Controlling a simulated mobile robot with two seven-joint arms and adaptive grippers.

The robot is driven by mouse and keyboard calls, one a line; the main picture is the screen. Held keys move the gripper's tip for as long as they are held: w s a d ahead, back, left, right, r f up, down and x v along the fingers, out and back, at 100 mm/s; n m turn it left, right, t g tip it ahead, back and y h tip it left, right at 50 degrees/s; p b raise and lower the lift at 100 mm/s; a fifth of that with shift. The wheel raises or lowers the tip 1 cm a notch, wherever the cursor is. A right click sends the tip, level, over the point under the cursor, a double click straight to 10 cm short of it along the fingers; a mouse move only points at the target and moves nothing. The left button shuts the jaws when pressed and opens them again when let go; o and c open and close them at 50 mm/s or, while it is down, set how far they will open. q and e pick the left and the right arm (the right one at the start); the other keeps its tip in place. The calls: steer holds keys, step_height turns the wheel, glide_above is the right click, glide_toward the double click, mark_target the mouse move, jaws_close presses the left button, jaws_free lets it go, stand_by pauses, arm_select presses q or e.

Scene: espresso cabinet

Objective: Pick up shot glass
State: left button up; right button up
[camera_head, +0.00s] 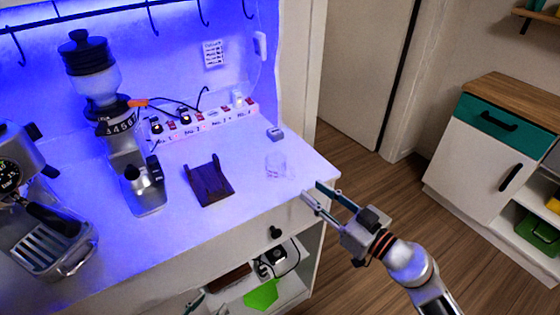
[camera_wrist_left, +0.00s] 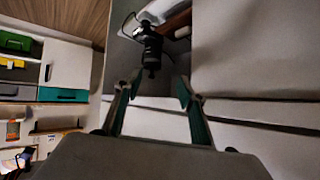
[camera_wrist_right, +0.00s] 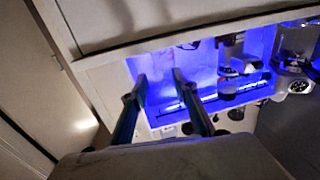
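A small clear shot glass (camera_head: 276,165) stands on the lit countertop near its right end. It is faint and transparent. My right gripper (camera_head: 312,191) is open and empty just right of and below the glass in the head view, at the counter's right edge and apart from it. Its open fingers (camera_wrist_right: 159,77) also show in the right wrist view, pointing toward the blue-lit counter; I cannot make out the glass clearly there.
A dark brown stand (camera_head: 209,182), a grinder (camera_head: 143,190) and an espresso machine (camera_head: 55,225) stand left of the glass. A power strip (camera_head: 205,122) and a small grey block (camera_head: 275,134) lie behind. A white cabinet (camera_head: 475,160) stands at right across open floor.

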mark_target(281, 170)
steer(key=shift+x, duration=1.25)
steer(key=shift+b+x, duration=0.4)
steer(key=shift+x, duration=2.1)
steer(key=shift+w+d+r, duration=0.1)
steer(key=shift+w+d, duration=0.05)
jaws_close()
